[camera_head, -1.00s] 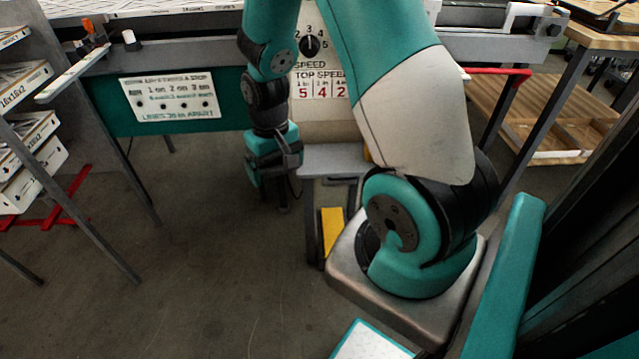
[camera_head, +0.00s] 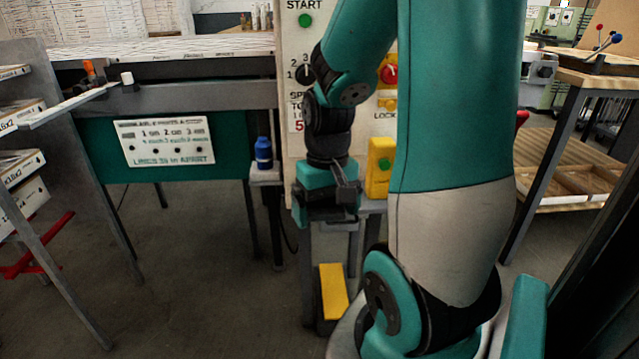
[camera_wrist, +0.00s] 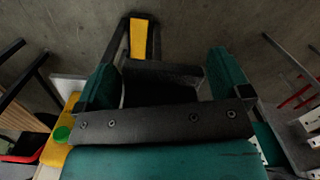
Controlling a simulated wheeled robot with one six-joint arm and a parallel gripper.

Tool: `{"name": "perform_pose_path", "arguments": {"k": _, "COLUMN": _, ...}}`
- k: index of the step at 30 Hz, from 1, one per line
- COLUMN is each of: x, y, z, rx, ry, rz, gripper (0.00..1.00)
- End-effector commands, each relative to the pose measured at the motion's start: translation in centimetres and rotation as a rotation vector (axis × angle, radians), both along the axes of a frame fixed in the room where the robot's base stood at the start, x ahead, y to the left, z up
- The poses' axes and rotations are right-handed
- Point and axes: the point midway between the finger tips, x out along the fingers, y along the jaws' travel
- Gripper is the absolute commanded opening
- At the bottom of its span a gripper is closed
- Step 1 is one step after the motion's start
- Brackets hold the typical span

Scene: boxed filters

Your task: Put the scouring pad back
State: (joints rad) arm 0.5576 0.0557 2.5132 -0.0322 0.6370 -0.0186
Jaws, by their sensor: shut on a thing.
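My gripper (camera_wrist: 160,88) is in the wrist view with its two teal fingers apart on either side of a dark grey pad-like block, taken to be the scouring pad (camera_wrist: 158,72). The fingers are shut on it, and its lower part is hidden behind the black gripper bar. In the head view my gripper (camera_head: 328,205) hangs pointing down in front of the machine panel, beside a small grey shelf (camera_head: 372,207). The pad cannot be clearly told from the dark gripper parts there.
A yellow box with a green button (camera_head: 380,168) stands right of my gripper. A blue bottle (camera_head: 263,153) stands on a small ledge to the left. A yellow-topped pedal (camera_head: 333,290) is on the floor below. Racked boxes (camera_head: 22,180) stand far left.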

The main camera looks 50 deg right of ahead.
Motion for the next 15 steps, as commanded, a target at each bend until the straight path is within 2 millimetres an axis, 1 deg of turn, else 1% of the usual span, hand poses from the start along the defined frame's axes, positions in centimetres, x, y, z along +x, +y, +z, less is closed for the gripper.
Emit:
{"name": "perform_pose_path", "arguments": {"k": 1, "x": 0.1, "y": -0.2, "z": 1.1, "rx": 0.004, "ry": 0.007, "rz": -0.002, "gripper": 0.46}}
{"name": "perform_pose_path", "arguments": {"k": 10, "x": 0.8, "y": -1.3, "z": 0.8, "rx": 0.003, "ry": 0.007, "rz": -0.001, "gripper": 0.46}}
{"name": "perform_pose_path", "arguments": {"k": 11, "x": 1.5, "y": -2.0, "z": 0.2, "rx": -0.001, "ry": 0.001, "rz": -0.002, "gripper": 0.46}}
{"name": "perform_pose_path", "arguments": {"k": 12, "x": 2.3, "y": -2.9, "z": -0.1, "rx": -0.003, "ry": -0.001, "rz": -0.003, "gripper": 0.46}}
{"name": "perform_pose_path", "arguments": {"k": 15, "x": 3.9, "y": -4.8, "z": -0.1, "rx": -0.003, "ry": -0.001, "rz": -0.002, "gripper": 0.46}}
